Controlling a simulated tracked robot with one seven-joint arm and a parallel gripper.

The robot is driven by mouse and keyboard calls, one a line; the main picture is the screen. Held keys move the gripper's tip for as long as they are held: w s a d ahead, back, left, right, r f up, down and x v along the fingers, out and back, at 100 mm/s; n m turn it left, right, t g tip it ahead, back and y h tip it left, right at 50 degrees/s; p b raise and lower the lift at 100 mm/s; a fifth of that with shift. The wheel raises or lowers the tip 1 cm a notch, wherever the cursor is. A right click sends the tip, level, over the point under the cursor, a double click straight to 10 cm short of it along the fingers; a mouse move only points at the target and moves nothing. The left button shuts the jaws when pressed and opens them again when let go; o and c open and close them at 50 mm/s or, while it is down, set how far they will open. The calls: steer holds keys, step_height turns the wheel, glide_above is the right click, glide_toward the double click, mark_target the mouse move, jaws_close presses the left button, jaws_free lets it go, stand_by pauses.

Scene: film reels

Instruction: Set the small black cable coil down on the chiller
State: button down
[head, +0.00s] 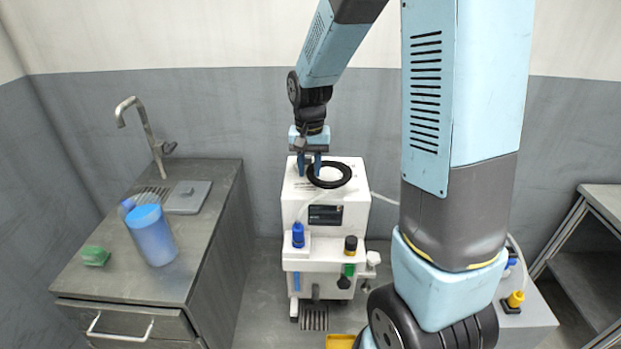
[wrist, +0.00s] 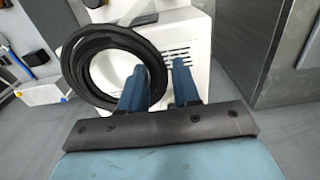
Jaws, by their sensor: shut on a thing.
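The small black cable coil (head: 330,187) is a ring that shows over the top of the chiller (head: 359,218), a white boxy machine by the back wall. My gripper (head: 308,166) is at the coil's left side in the head view, pointing down. In the wrist view, my gripper (wrist: 160,68) is shut on the right side of the coil (wrist: 73,68), whose strand passes between the blue fingers. The chiller's white vented casing (wrist: 198,40) shows behind. I cannot tell whether the coil touches the chiller's top.
A counter (head: 85,278) with a faucet (head: 148,135), a blue container (head: 152,238) and a green sponge (head: 95,256) stands left. A metal shelf (head: 590,225) stands at far right.

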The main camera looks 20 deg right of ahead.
mark_target(311, 188)
steer(key=shift+w+d+f, duration=0.2)
steer(key=shift+w+f, duration=0.05)
steer(key=shift+f, duration=0.2)
steer(key=shift+w+d+f, duration=0.2)
steer(key=shift+w+f, duration=0.05)
steer(key=shift+f, duration=0.2)
step_height(311, 188, down, 3)
steer(key=shift+r, duration=0.1)
steer(key=c, duration=0.8)
jaws_free()
